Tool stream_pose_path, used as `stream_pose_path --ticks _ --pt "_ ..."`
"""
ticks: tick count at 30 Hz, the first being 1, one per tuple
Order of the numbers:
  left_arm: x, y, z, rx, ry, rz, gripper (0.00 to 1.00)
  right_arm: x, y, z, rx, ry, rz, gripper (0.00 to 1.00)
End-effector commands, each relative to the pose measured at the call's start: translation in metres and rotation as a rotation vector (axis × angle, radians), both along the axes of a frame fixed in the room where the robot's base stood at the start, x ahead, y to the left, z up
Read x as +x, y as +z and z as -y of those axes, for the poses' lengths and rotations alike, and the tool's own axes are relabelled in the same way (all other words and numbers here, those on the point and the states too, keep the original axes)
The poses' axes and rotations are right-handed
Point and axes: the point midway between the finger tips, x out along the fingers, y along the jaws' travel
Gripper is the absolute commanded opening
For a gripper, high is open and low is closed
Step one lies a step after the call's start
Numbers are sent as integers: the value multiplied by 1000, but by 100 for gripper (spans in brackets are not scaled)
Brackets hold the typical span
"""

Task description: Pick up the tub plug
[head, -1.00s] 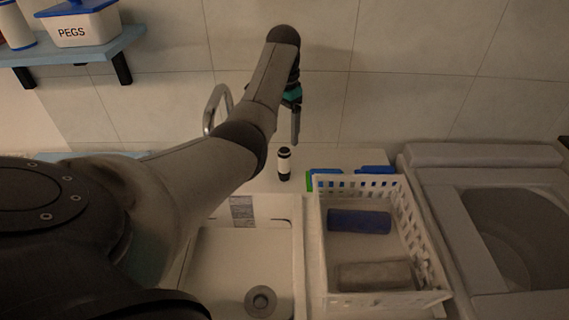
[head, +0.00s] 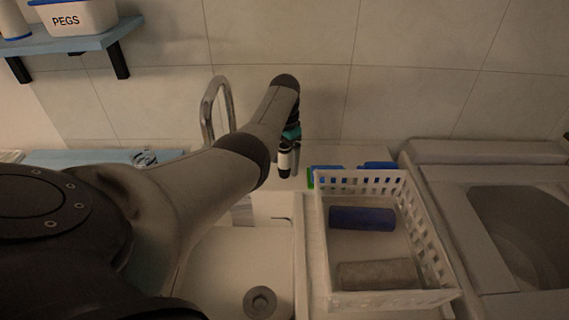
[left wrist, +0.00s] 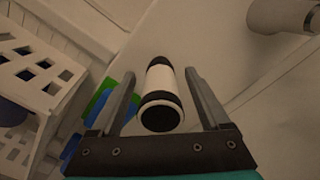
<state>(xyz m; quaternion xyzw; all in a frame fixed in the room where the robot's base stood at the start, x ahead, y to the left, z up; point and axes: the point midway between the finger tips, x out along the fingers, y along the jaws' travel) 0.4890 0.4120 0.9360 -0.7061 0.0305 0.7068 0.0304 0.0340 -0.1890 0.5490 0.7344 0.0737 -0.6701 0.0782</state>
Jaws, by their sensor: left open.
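A small upright cylinder with a white body and black bands (head: 285,161) stands on the pale ledge behind the basin. It is the thing between my fingers, and I take it as the tub plug, though its shape alone does not confirm this. In the left wrist view the cylinder (left wrist: 160,85) lies between the two open fingers, with a gap on each side. My left gripper (left wrist: 160,74) is open and holds nothing. In the head view the left gripper (head: 290,146) is right at the cylinder, its fingers partly hidden. My right gripper is not in view.
A white basket (head: 318,245) with a blue roll (head: 361,218) and a grey block (head: 376,274) stands right of the basin (head: 222,262). Blue and green items (head: 325,169) lie behind the basket. A metal faucet (head: 207,112) rises left of the gripper.

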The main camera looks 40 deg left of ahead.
Motion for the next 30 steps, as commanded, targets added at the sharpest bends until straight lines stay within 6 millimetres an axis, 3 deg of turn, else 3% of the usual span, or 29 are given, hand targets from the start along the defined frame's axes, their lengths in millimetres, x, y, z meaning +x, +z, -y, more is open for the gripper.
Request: stream_pose_path --ticks 7,27,30 --pt "0 0 0 0 0 1 78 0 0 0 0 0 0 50" --pt "0 0 0 0 0 1 3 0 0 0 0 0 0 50" --pt "0 0 0 0 0 1 0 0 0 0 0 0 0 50"
